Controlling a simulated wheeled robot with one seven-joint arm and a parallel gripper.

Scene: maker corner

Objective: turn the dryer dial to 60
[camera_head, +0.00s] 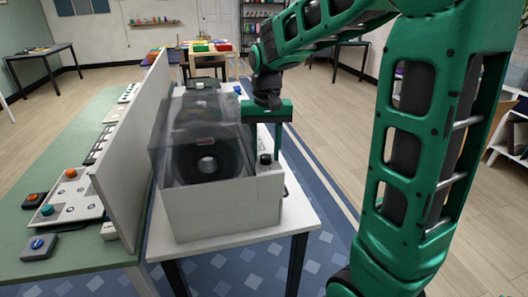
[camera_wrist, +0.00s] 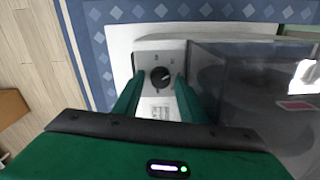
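The dryer (camera_head: 222,210) is a light grey box with a smoky clear lid, standing on a white table. Its small black dial (camera_head: 265,158) sits on the panel at the right front corner. In the wrist view the round dial (camera_wrist: 160,77) shows a light pointer mark towards the upper right; the small labels around it are too blurred to read. My gripper (camera_head: 266,146) points down over the dial. In the wrist view its green fingers (camera_wrist: 158,90) are apart, one on each side of the dial. I cannot tell whether they touch it.
A white upright panel (camera_head: 132,150) stands left of the dryer. Beyond it, a green-topped table (camera_head: 90,250) holds button boxes and a switch board (camera_head: 75,197). A dark roll (camera_head: 208,163) shows under the lid. Blue rug and open floor lie right of the white table (camera_head: 298,212).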

